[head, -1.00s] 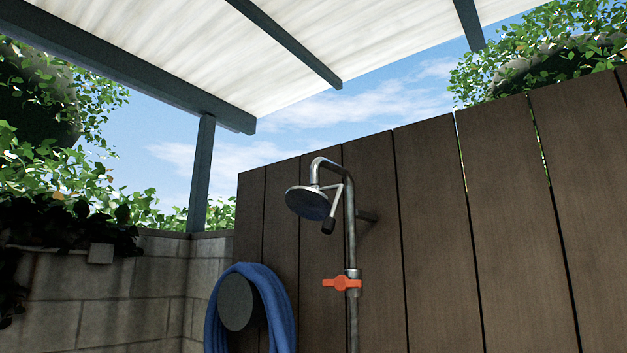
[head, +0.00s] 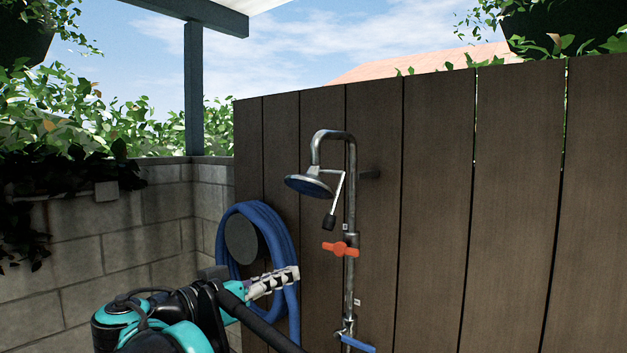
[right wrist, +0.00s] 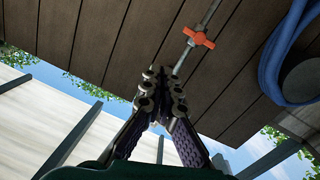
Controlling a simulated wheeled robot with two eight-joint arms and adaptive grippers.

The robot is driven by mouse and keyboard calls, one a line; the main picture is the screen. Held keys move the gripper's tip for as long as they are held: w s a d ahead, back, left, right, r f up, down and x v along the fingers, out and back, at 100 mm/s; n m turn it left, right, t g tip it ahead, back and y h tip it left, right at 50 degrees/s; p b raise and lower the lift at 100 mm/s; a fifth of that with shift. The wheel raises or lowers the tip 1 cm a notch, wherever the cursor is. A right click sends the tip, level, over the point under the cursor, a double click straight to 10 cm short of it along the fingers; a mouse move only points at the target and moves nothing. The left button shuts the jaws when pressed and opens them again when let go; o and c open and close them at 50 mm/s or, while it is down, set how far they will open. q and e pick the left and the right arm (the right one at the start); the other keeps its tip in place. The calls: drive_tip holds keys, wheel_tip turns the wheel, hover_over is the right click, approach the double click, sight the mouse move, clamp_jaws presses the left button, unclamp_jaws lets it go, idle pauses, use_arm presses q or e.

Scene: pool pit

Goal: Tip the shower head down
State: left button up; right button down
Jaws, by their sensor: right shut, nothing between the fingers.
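The shower head (head: 309,186) is a round disc on the curved metal pipe (head: 350,200) in front of the wooden fence. Its face looks down and is slightly tilted. The left gripper is not in view.
An orange valve handle (head: 341,249) sits on the pipe below the shower head, with a blue lever (head: 358,344) lower down. A coiled blue hose (head: 281,235) hangs at left. The wooden fence (head: 430,200) stands close behind.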

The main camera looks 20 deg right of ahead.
use_arm(q)
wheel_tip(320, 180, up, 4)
drive_tip(key=p, duration=0.2)
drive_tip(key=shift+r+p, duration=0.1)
drive_tip(key=shift+p, duration=0.25)
use_arm(e)
drive_tip(key=a+r+m, duration=0.1)
drive_tip(key=a+r, duration=0.1)
drive_tip(key=r, duration=0.2)
drive_tip(key=a+r+m+t+h, duration=0.1)
drive_tip(key=a+r, duration=0.1)
drive_tip(key=r, duration=0.3)
drive_tip(key=shift+s+a+h, duration=0.15)
drive_tip(key=shift+a+h, duration=0.1)
drive_tip(key=shift+h, duration=0.05)
drive_tip(key=p, duration=0.3)
approach(331, 211)
wheel_tip(331, 211, up, 3)
drive_tip(key=w+d, duration=0.1)
drive_tip(key=d+f, duration=0.1)
drive_tip(key=w+d+f, duration=0.1)
drive_tip(key=d, duration=0.1)
drive_tip(key=shift+w+d+f+p, duration=0.1)
drive_tip(key=shift+w+f+p, duration=0.05)
drive_tip(key=shift+w+p, duration=0.2)
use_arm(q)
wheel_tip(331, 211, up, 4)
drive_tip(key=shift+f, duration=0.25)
use_arm(e)
drive_tip(key=shift+w, duration=0.1)
